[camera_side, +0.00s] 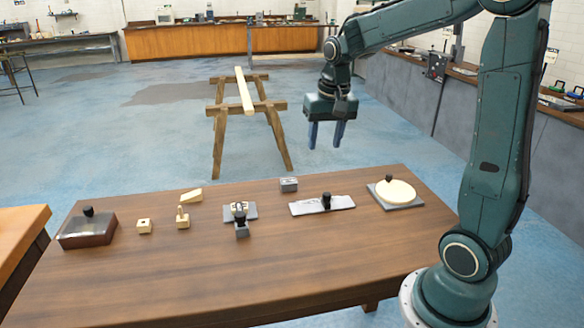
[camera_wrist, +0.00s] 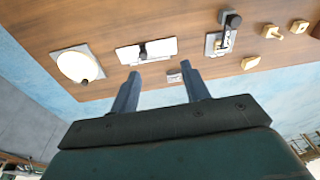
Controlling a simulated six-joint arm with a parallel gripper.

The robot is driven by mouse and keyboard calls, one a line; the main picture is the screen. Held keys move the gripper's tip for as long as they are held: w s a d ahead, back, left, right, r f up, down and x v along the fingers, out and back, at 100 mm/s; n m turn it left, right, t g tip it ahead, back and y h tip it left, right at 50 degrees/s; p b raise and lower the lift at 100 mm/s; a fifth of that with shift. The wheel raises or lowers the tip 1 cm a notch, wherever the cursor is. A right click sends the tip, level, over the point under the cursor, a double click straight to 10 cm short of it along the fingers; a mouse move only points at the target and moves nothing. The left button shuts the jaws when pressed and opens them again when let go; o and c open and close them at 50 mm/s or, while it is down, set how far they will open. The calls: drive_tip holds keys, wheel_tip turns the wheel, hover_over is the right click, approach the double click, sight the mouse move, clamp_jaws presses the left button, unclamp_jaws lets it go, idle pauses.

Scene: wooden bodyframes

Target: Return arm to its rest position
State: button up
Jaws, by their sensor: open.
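My gripper (camera_side: 326,134) hangs in the air above the far edge of the wooden table, fingers pointing down. The fingers are apart and nothing is between them. In the wrist view the gripper (camera_wrist: 160,84) shows its two blue fingers, with table objects beyond them. My arm is raised and bent from its base at the table's right end. The gripper touches nothing.
The table (camera_side: 330,250) carries a dark box (camera_side: 88,230), several small wooden pieces, a grey clamp-like fixture (camera_side: 241,220), a small grey block (camera_side: 289,185), a flat plate (camera_side: 310,206) and a round cream disc (camera_side: 395,190). A sawhorse (camera_side: 222,135) stands behind. The front of the table is clear.

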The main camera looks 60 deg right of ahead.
drive_tip(key=s+a+r+n+t, duration=0.2)
drive_tip(key=s+a+n, duration=0.2)
drive_tip(key=s+a, duration=0.3)
drive_tip(key=s+a+r+n+t, duration=0.1)
drive_tip(key=s+a+n+t, duration=0.1)
drive_tip(key=s+a+n, duration=0.2)
drive_tip(key=s+a, duration=0.3)
drive_tip(key=s, duration=0.2)
drive_tip(key=shift+s+a+r+y, duration=0.3)
drive_tip(key=shift+a+r+y, duration=0.05)
drive_tip(key=shift+r+y, duration=0.05)
idle(0.9)
